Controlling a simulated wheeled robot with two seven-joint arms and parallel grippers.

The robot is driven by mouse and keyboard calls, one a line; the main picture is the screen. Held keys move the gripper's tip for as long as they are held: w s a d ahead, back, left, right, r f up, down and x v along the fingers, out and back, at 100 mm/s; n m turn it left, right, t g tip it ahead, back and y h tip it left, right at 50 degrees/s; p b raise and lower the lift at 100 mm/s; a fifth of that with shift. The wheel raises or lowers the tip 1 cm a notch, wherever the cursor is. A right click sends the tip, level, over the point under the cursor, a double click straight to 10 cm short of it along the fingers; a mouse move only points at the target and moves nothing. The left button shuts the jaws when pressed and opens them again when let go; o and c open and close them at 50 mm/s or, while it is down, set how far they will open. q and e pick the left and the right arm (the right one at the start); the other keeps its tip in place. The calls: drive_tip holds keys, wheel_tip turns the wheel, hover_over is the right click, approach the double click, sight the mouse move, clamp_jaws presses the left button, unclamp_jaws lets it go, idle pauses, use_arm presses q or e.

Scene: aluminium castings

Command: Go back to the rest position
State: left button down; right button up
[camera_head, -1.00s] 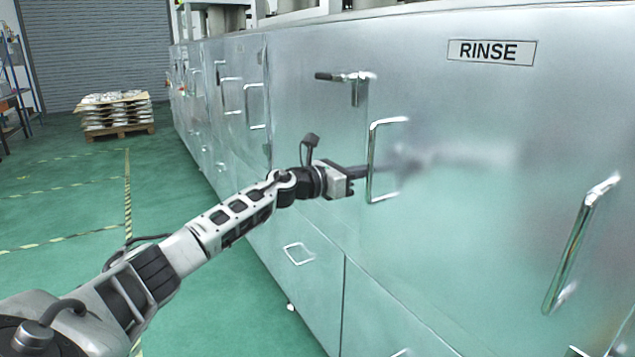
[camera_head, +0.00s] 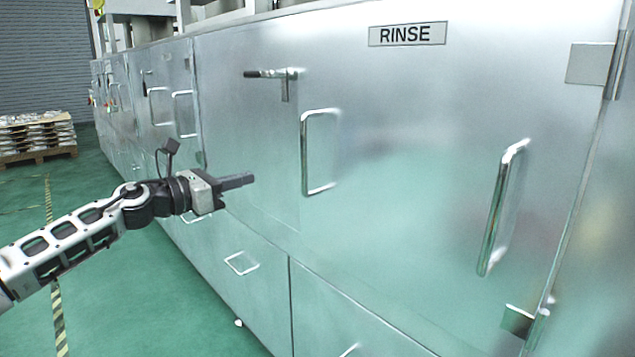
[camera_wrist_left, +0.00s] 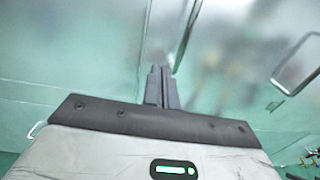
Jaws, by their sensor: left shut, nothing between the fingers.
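My left gripper (camera_head: 238,181) reaches in from the left in the head view, its fingers shut and empty. It is in front of the steel cabinet front, left of a vertical door handle (camera_head: 304,152) and apart from it. In the left wrist view the two closed fingers (camera_wrist_left: 161,86) point up towards the blurred steel panel, with a handle (camera_wrist_left: 186,38) just beyond them. My right gripper does not show in either view.
The steel cabinet (camera_head: 400,200) with a RINSE label (camera_head: 407,34) fills the right. It bears a latch lever (camera_head: 268,73), a second long handle (camera_head: 503,207) and a hinge (camera_head: 610,62). A loaded pallet (camera_head: 38,154) stands far left. Green floor (camera_head: 120,300) is open at lower left.

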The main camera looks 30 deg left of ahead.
use_arm(q)
drive_tip(key=shift+f, duration=0.1)
drive_tip(key=s+d+f+n+y+p, duration=0.1)
drive_tip(key=s+d+f+n, duration=0.3)
drive_tip(key=d+f+n, duration=0.55)
drive_tip(key=s+d+f+n+y+p, duration=0.15)
drive_tip(key=s+d+f+n, duration=0.35)
drive_tip(key=f+n, duration=0.75)
drive_tip(key=s+d+f+n+g, duration=0.3)
drive_tip(key=s+d+f+n, duration=0.2)
drive_tip(key=s+d+n, duration=0.2)
drive_tip(key=s+d+f+n+g, duration=0.3)
drive_tip(key=s+d+f+n, duration=0.2)
drive_tip(key=s+d+n, duration=0.3)
drive_tip(key=shift+s+d+n+y, duration=0.2)
drive_tip(key=shift+d+n+y, duration=0.25)
drive_tip(key=shift+n, duration=0.25)
drive_tip(key=shift+f, duration=0.1)
